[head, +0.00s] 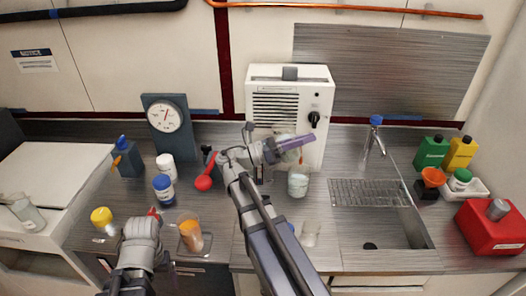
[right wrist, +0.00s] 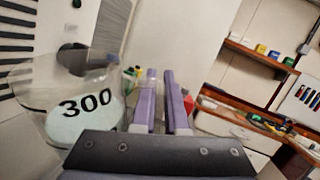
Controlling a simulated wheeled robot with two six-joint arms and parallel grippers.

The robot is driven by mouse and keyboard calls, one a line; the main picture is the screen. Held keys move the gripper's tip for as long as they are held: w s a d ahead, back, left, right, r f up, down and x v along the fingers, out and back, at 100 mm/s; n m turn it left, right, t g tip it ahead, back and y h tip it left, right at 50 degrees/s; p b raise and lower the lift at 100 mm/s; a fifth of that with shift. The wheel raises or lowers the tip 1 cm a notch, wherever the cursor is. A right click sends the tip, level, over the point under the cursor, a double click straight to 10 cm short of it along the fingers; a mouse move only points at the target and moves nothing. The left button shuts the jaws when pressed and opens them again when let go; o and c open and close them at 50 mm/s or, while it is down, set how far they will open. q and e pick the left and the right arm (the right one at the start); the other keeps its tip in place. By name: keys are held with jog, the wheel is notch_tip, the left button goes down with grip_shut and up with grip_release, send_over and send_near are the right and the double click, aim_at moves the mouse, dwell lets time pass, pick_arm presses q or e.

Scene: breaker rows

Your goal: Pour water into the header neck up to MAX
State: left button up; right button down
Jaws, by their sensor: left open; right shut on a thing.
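My right gripper (head: 310,139) has purple fingers and is in front of the white grilled unit (head: 317,80). It is shut. In the right wrist view its fingers (right wrist: 160,75) stand close together beside a clear vessel (right wrist: 60,118) marked 300 with pale liquid in it. The vessel's grip point is hidden; it appears to be what I hold. A clear beaker (head: 298,184) with pale liquid stands below this gripper, at the unit's front. I cannot make out a header neck or a MAX mark. My left gripper (head: 153,212) is open and empty over the counter's left part.
A sink (head: 400,235) and tap (head: 375,135) are right. A red box (head: 490,232) stands far right.

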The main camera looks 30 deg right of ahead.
aim_at(279, 130)
jog(key=shift+w+a+r+n+h+b, duration=0.15)
jog(key=shift+w+r+n+h+b, duration=0.1)
jog(key=shift+w+n, duration=0.15)
jog(key=shift+w+a+r+n+h+b, duration=0.15)
jog(key=shift+w+n+h, duration=0.1)
jog(key=shift+w+n, duration=0.15)
jog(key=shift+w+f+n+b, duration=0.2)
jog(key=shift+f+n+b, duration=0.1)
jog(key=shift+b, duration=0.25)
jog(key=shift+w+a+f+n+t+h+b, duration=0.15)
jog(key=shift+w+a+n+t+h+b, duration=0.15)
jog(key=shift+w+n+h+b, duration=0.25)
jog(key=shift+w+a+r+n+t+h+b, duration=0.1)
jog(key=shift+w+r+n+t+h+b, duration=0.1)
jog(key=shift+w+n+h+b, duration=0.25)
jog(key=shift+w+a+r+n+t+h+b, duration=0.1)
jog(key=shift+r+n+t+h+b, duration=0.15)
jog(key=shift+n, duration=0.35)
jog(key=shift+w+a+r+n+t+h+b, duration=0.1)
jog(key=shift+w+n+t+h+b, duration=0.15)
jog(key=shift+n+h+b, duration=0.25)
jog(key=shift+w+a+n+t+h+b, duration=0.1)
jog(key=shift+w+n+t+h+b, duration=0.2)
jog(key=shift+n, duration=0.4)
